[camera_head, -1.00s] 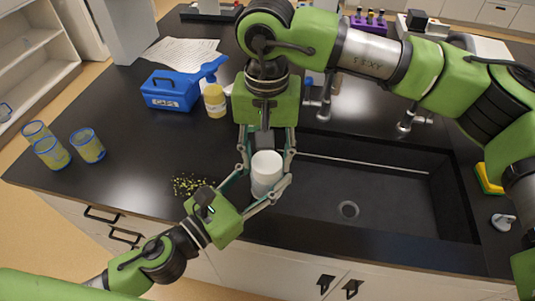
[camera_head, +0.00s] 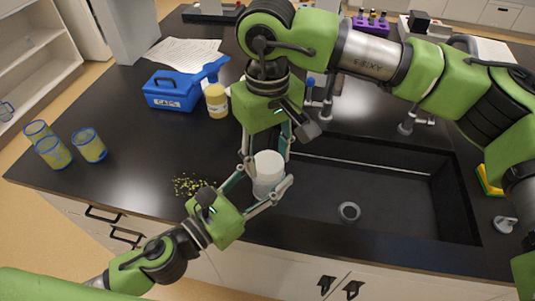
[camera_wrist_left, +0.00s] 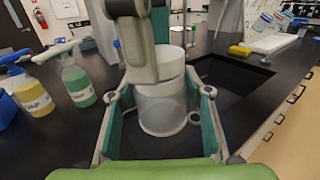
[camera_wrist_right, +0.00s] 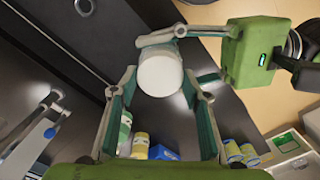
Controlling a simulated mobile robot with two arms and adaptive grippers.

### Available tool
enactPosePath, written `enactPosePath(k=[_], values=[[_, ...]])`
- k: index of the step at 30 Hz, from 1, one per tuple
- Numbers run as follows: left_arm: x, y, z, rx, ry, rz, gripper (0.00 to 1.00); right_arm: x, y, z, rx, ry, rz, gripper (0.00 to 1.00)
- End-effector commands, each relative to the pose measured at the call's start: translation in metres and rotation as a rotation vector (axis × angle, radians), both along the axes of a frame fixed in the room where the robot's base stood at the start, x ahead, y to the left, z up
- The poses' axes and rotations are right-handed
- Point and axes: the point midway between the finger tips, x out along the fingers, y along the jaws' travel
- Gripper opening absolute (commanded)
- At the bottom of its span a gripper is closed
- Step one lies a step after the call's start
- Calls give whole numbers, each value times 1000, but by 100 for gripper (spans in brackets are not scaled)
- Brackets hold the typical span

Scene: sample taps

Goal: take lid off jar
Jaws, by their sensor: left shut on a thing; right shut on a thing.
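The jar (camera_head: 267,187) is a translucent whitish cylinder standing upright by the sink's left edge, with a white lid (camera_head: 268,162) on top. In the left wrist view the jar body (camera_wrist_left: 160,112) shows between the left fingers, with the lid (camera_wrist_left: 172,62) above it. My left gripper (camera_head: 264,184) is shut on the jar body from the front left. My right gripper (camera_head: 267,153) comes from above and is shut on the lid. In the right wrist view the round lid top (camera_wrist_right: 160,76) lies between the right fingertips. The lid sits on the jar; any gap is not clear.
The black sink (camera_head: 370,205) is right of the jar, with taps (camera_head: 328,97) behind it. Yellow granules (camera_head: 190,186) lie left of the jar. A blue case (camera_head: 172,91), a spray bottle (camera_head: 216,100) and blue-rimmed beakers (camera_head: 90,146) stand further left.

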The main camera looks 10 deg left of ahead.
Motion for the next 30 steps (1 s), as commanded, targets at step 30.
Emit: enactPosePath(k=[30], values=[[0,0,0,0,0,0,0,0,0,22,0,0,-1,17]])
